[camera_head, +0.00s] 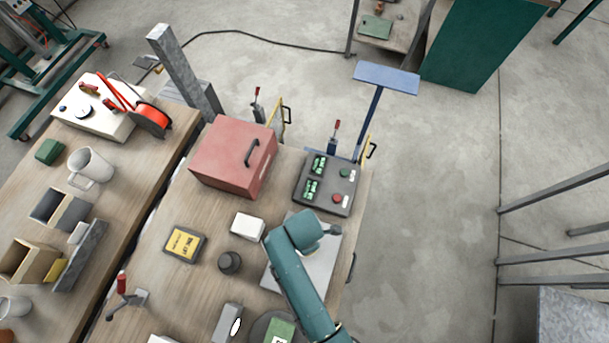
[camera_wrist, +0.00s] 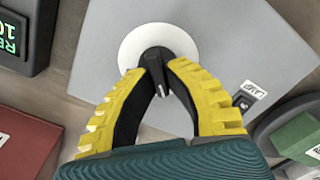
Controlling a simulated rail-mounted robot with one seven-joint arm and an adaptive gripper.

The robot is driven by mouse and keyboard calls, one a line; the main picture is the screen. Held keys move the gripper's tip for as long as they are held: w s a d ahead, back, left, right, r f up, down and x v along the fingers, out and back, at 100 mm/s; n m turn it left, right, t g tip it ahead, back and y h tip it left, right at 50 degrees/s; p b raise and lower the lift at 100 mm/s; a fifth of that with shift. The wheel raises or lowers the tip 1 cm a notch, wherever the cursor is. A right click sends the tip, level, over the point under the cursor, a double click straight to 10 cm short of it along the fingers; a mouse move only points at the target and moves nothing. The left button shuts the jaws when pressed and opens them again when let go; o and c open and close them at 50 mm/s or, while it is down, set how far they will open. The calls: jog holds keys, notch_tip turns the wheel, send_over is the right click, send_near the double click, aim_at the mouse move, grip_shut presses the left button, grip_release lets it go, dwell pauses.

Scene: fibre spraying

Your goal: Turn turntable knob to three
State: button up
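A black knob (camera_wrist: 156,54) with a pointer sits on a white round dial (camera_wrist: 184,40) on a flat grey plate (camera_wrist: 235,50). My gripper (camera_wrist: 158,68) has two yellow-ridged fingers with black inner pads. Their tips converge on both sides of the knob and appear closed on it; the contact is partly hidden. The pointer faces down in the wrist view, toward my palm. I cannot read any dial numbers. In the head view the grey plate (camera_head: 329,257) shows beside my teal arm, which hides the knob and fingers. A dark round turntable (camera_wrist: 272,125) carries a green block (camera_wrist: 302,138).
A small black switch (camera_wrist: 242,101) with a label is on the plate's edge. A control box with green displays (camera_head: 328,185) and a red box (camera_head: 232,157) stand behind. A white block (camera_head: 247,226) and a dark cylinder (camera_head: 230,262) are left of the plate.

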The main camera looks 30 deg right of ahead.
grip_shut()
jog(key=shift+m+p, duration=0.35)
jog(key=shift+m, duration=0.05)
jog(key=m+p, duration=0.2)
jog(key=shift+r+m, duration=0.15)
jog(key=shift+m, duration=0.15)
jog(key=m+p, duration=0.2)
jog(key=m, duration=0.3)
jog(key=shift+w+d+m+p, duration=0.1)
jog(key=shift+m+p, duration=0.2)
jog(key=shift+p, duration=0.05)
jog(key=m+p, duration=0.1)
jog(key=m, duration=0.3)
jog(key=shift+d, duration=0.1)
jog(key=shift+w+d+f+m+p, duration=0.1)
jog(key=shift+m+p, duration=0.3)
jog(key=shift+m, duration=0.85)
jog(key=shift+f+m+p, duration=0.1)
jog(key=shift+m+p, duration=0.25)
jog(key=shift+m, duration=0.9)
